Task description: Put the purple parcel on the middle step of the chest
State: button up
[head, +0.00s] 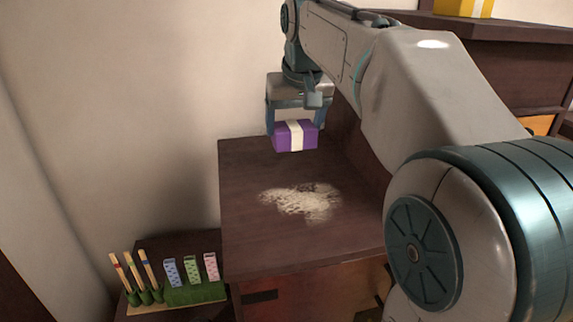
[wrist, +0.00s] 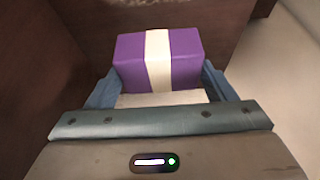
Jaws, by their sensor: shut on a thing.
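The purple parcel (head: 280,137) with a white band is at the far end of the chest's middle step (head: 250,230), near the wall. My gripper (head: 295,128) is shut on the parcel from above, its blue fingers at the parcel's two sides. The wrist view also shows the parcel (wrist: 188,60) between the fingertips (wrist: 160,85). I cannot tell whether the parcel's underside touches the step. The higher step (head: 500,30) is to the right, partly hidden by my arm.
A pale powdery patch (head: 303,201) lies on the middle step. A yellow parcel (head: 463,7) sits on the higher step. On the lower step (head: 180,246) at left are a green stand with patterned pieces (head: 192,292) and several sticks (head: 133,272).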

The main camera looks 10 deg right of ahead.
aim_at(296, 145)
jog(key=f, duration=0.5)
jog(key=shift+s+d, duration=0.1)
jog(key=shift+s, duration=0.1)
jog(key=shift+f, duration=2.25)
jog(key=shift+f, duration=0.2)
jog(key=o, duration=1)
jog(key=shift+r, duration=0.1)
jog(key=shift+r, duration=0.2)
jog(key=v, duration=1.1)
jog(key=shift+s+r, duration=0.2)
jog(key=shift+r, duration=0.15)
